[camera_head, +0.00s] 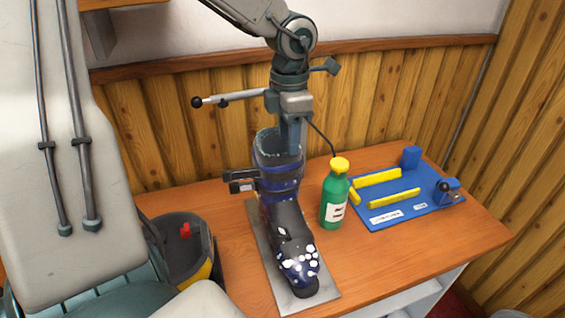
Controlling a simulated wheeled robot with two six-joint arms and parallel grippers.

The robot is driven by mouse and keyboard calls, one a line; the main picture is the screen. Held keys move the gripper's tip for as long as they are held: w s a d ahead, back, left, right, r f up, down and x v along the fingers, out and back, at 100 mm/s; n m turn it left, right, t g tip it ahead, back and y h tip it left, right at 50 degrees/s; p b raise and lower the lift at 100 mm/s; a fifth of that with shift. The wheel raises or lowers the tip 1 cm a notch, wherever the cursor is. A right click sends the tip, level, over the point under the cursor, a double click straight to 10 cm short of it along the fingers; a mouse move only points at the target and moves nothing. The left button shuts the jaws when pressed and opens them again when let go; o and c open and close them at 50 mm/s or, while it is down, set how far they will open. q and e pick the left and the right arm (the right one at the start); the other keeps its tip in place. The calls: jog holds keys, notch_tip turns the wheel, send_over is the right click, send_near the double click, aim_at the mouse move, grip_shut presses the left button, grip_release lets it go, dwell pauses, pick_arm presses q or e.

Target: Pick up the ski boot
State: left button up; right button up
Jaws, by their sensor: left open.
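The ski boot (283,218) stands upright on a flat grey plate (322,300) on the wooden bench. It is dark blue and black, with white spots on its toe, which points toward the near side. Its open cuff faces up. My left gripper (291,138) comes down from above with its fingers at the cuff's opening. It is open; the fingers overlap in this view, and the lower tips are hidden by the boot. I cannot tell whether they touch it. My right gripper is not in view.
A green bottle (334,199) with a yellow cap stands close right of the boot. A blue board (404,216) with yellow bars lies farther right. A dark tub (207,262) is at the near left. The bench (405,262) is clear at the near right; a wood-panelled wall closes the back.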

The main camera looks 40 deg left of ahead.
aim_at(285, 156)
pick_arm(q)
jog(key=shift+w+a+f, duration=0.1)
jog(key=shift+f, duration=0.3)
jog(key=shift+f+p, duration=0.25)
jog(key=shift+p, duration=0.1)
jog(key=f, duration=0.1)
jog(key=s+f+p, duration=0.1)
jog(key=f, duration=0.1)
jog(key=shift+f, duration=0.1)
jog(key=shift+w+a+f+p, duration=0.15)
jog(key=shift+f+p, duration=0.15)
jog(key=shift+f, duration=0.35)
jog(key=shift+r, duration=0.1)
grip_shut()
